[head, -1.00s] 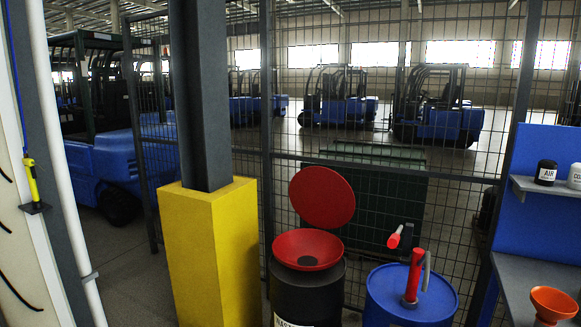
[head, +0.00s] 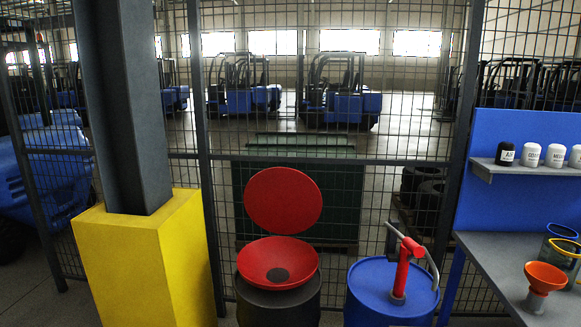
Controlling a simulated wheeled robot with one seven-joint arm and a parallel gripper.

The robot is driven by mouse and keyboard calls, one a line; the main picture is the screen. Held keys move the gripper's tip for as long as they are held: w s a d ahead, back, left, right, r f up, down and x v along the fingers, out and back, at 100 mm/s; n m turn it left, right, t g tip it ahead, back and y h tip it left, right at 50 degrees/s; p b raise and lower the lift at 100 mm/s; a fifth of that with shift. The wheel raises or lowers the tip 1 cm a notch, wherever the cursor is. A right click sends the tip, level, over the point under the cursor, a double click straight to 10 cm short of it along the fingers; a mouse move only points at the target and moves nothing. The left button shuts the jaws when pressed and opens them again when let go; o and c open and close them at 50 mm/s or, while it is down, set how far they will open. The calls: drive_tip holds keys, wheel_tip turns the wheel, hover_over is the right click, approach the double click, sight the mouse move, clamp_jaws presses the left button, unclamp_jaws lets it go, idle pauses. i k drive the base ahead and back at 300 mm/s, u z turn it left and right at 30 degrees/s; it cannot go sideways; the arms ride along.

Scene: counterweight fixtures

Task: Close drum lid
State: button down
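A black drum (head: 279,312) stands at the bottom centre of the head view, with a red funnel (head: 262,263) on its top. The round red lid (head: 283,200) stands raised behind the funnel, close to upright, with its face toward me. The funnel's dark centre is uncovered. My gripper is not in view.
A blue drum (head: 366,289) with a red hand pump (head: 404,268) stands right of the black drum. A yellow post base (head: 150,270) is on the left. A wire fence (head: 390,160) runs behind. A grey workbench (head: 490,262) with an orange funnel (head: 545,276) is on the right.

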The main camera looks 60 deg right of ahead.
sight(281, 201)
drive_tip(key=z, duration=0.55)
drive_tip(key=i, duration=0.8)
drive_tip(key=z, duration=0.85)
